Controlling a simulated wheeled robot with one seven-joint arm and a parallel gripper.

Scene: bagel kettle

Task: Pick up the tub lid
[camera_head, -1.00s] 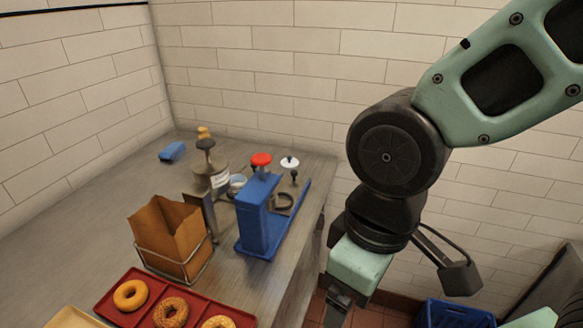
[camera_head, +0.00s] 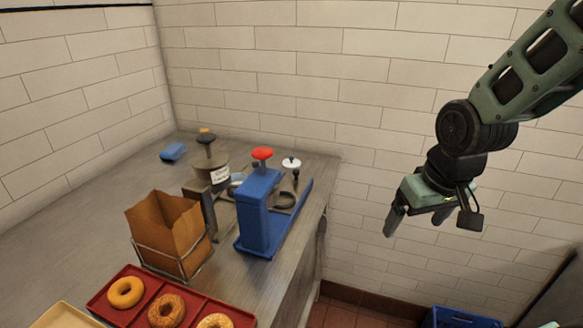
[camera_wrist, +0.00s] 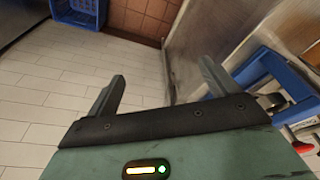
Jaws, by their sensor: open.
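A labelled grey tub (camera_head: 220,170) stands on the counter toward the back. A dark round knobbed piece (camera_head: 206,138) shows above it; it may be the tub lid, but I cannot tell whether it rests on the tub. A small white disc with a dark part below it (camera_head: 291,163) stands to the right and could also be a lid. My gripper (camera_head: 414,224) is open and empty, in the air right of the counter, well apart from these things. Its spread fingers also show in the wrist view (camera_wrist: 162,75), with nothing between them.
A blue press-like device (camera_head: 260,210) with a red knob (camera_head: 263,153) stands near the counter's right edge. A paper bag in a wire holder (camera_head: 165,235) and a red bagel tray (camera_head: 140,312) are in front. A blue crate (camera_head: 460,318) is on the floor.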

